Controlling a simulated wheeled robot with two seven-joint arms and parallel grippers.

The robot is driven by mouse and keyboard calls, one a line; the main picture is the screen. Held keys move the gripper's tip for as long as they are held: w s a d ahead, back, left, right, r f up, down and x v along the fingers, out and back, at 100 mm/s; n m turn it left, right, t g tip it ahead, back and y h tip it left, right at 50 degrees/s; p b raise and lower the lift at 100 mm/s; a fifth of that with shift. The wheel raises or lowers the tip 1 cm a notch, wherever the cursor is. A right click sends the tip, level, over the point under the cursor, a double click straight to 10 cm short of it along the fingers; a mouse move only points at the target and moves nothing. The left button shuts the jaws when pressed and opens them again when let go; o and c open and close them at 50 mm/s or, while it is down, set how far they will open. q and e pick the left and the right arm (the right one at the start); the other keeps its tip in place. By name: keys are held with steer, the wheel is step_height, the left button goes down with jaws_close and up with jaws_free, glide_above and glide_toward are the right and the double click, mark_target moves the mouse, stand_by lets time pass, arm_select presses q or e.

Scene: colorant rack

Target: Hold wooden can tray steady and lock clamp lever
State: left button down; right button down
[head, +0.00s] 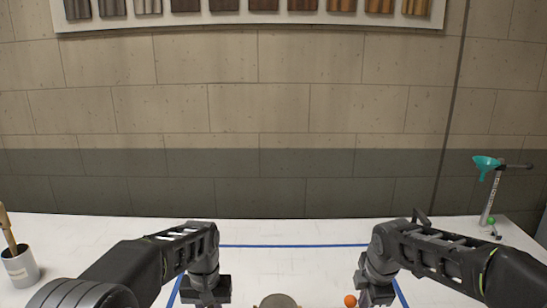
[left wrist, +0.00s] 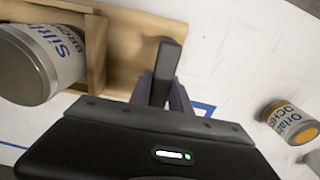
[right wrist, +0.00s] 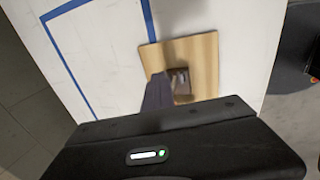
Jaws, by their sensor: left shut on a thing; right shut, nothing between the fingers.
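The wooden can tray (left wrist: 150,28) shows in the left wrist view, with a large labelled can (left wrist: 40,60) standing in it.
A can top (head: 278,300) shows between my grippers. Blue tape (head: 295,246) marks the white table. A cup with a brush (head: 20,268) stands left; a stand with a teal funnel (head: 486,164) stands right. Another can (left wrist: 288,120) is right in the left wrist view.

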steer(key=shift+d, duration=1)
steer(key=shift+d, duration=0.1)
steer(key=shift+d, duration=0.9)
steer(key=c, duration=2.1)
jaws_free()
steer(key=o, duration=0.4)
steer(key=v, duration=1.2)
steer(key=shift+f, duration=0.1)
steer(key=shift+c, duration=0.2)
